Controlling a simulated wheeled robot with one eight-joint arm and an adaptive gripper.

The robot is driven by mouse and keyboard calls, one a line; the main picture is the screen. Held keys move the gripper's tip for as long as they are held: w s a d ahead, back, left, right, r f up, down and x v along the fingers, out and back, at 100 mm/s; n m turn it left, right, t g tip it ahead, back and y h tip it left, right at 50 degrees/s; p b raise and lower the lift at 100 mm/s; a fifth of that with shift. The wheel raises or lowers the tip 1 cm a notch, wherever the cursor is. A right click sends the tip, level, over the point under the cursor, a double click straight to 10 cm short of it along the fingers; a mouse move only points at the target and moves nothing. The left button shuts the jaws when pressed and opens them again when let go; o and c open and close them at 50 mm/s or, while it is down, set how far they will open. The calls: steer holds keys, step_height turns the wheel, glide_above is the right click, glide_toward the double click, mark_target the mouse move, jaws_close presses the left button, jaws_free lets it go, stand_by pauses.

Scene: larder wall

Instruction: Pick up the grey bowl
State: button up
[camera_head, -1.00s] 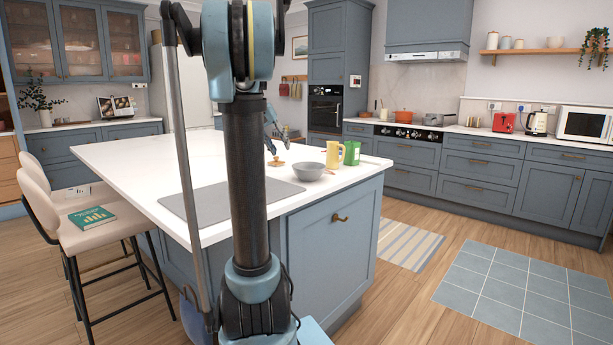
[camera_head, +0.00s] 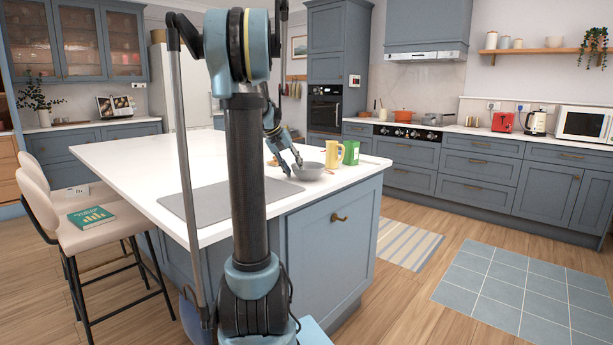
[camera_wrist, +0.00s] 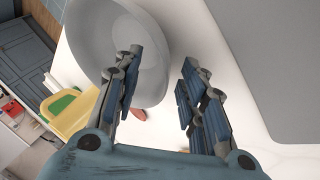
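The grey bowl (camera_head: 308,171) stands upright on the white island top in the head view. In the wrist view the bowl (camera_wrist: 140,30) fills the upper left, with its hollow showing. My gripper (camera_head: 291,168) is at the bowl's left side. In the wrist view my gripper (camera_wrist: 158,84) is open, with one finger over the bowl's inside and the other outside its rim. The bowl's wall lies between the fingers. I cannot tell whether either finger touches it.
A grey mat (camera_head: 190,203) lies to the left on the island top (camera_head: 140,158). A small reddish-brown thing (camera_wrist: 139,114) shows beside the bowl in the wrist view.

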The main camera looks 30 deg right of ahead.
steer(key=shift+d+f, duration=0.3)
steer(key=shift+f, duration=0.2)
steer(key=shift+c, duration=0.6)
jaws_close()
